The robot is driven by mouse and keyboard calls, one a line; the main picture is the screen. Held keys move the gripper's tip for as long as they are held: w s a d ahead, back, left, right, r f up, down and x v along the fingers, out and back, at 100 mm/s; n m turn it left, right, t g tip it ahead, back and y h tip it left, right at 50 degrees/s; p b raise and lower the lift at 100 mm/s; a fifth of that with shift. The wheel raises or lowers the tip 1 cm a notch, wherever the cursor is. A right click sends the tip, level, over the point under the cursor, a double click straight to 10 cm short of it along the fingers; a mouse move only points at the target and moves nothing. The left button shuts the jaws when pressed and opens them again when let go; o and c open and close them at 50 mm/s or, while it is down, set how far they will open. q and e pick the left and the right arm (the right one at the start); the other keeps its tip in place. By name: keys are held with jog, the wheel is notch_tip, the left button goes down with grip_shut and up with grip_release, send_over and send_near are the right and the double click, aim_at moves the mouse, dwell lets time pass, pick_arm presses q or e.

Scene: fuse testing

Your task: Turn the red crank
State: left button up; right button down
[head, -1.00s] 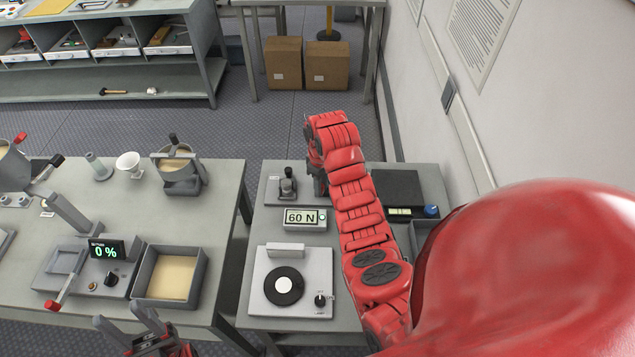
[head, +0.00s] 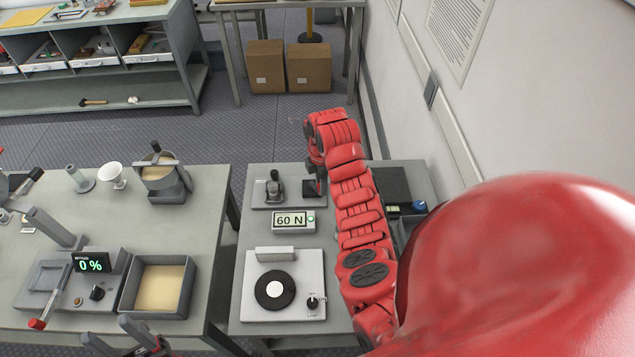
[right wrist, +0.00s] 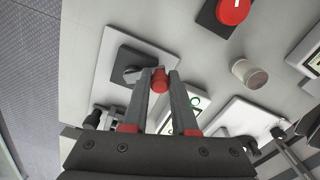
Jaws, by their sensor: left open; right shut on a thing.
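The red crank handle (right wrist: 160,79) shows in the right wrist view as a small red knob beside a grey round part on a dark square block (right wrist: 125,58). My right gripper (right wrist: 161,88) is shut on this knob, with its fingertips on either side of it. In the head view the dark block (head: 314,187) shows beside a small press on a grey plate, and my red right arm hides part of it and most of the right gripper (head: 316,170). My left gripper (head: 122,335) is open and empty at the bottom edge, partly cut off.
A 60 N display (head: 293,221) and a plate with a black disc (head: 275,289) stand nearer on the same table. A dark box (head: 391,184) is right of my arm. The left table holds a 0 % device (head: 92,262) and a sand-coloured tray (head: 158,314).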

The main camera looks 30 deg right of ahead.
jog(key=n, duration=0.1)
jog(key=d+n+b, duration=0.1)
jog(key=n, duration=0.1)
jog(key=shift+w+d+f+n, duration=0.1)
jog(key=shift+w+d+n, duration=0.1)
jog(key=shift+n, duration=0.1)
jog(key=shift+w+d+n+b, duration=0.2)
jog(key=shift+d+n+b, duration=0.15)
jog(key=shift+n, duration=0.6)
jog(key=shift+w+d+n+b, duration=0.2)
jog(key=shift+n+b, duration=0.25)
jog(key=shift+n, duration=0.5)
jog(key=c, duration=0.7)
grip_release()
